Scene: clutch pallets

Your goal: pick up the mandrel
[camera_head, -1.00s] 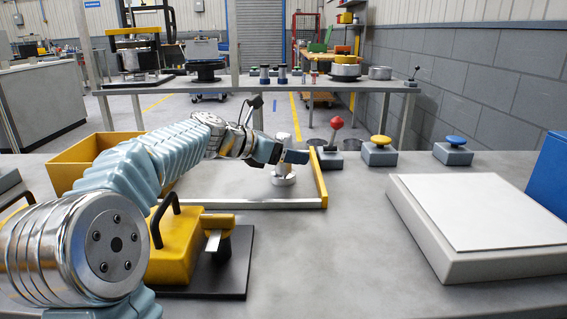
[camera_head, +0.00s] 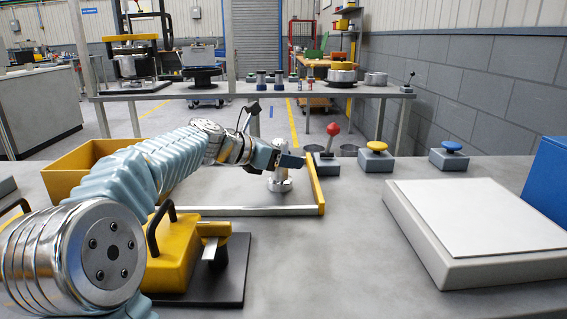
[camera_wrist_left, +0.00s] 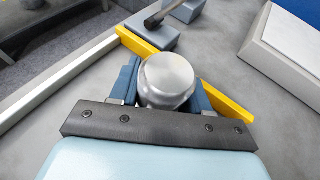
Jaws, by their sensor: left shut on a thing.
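The mandrel (camera_head: 279,183) is a silver metal piece with a round, wider foot, standing upright on the grey table inside the corner of a rail frame. My left gripper (camera_head: 283,160) is around its upper part and shut on it. The mandrel's rounded top shows just above the fingers. In the left wrist view the mandrel's smooth silver top (camera_wrist_left: 167,79) sits between the two blue fingers of the left gripper (camera_wrist_left: 165,92), and its lower part is hidden. My right gripper is in neither view.
A yellow rail (camera_head: 315,187) stands close to the right of the mandrel, and a silver rail (camera_head: 250,211) runs in front. Red-knob lever (camera_head: 333,129), yellow button (camera_head: 379,146) and blue button (camera_head: 452,146) boxes stand behind to the right. A white-topped platform (camera_head: 480,215) lies right.

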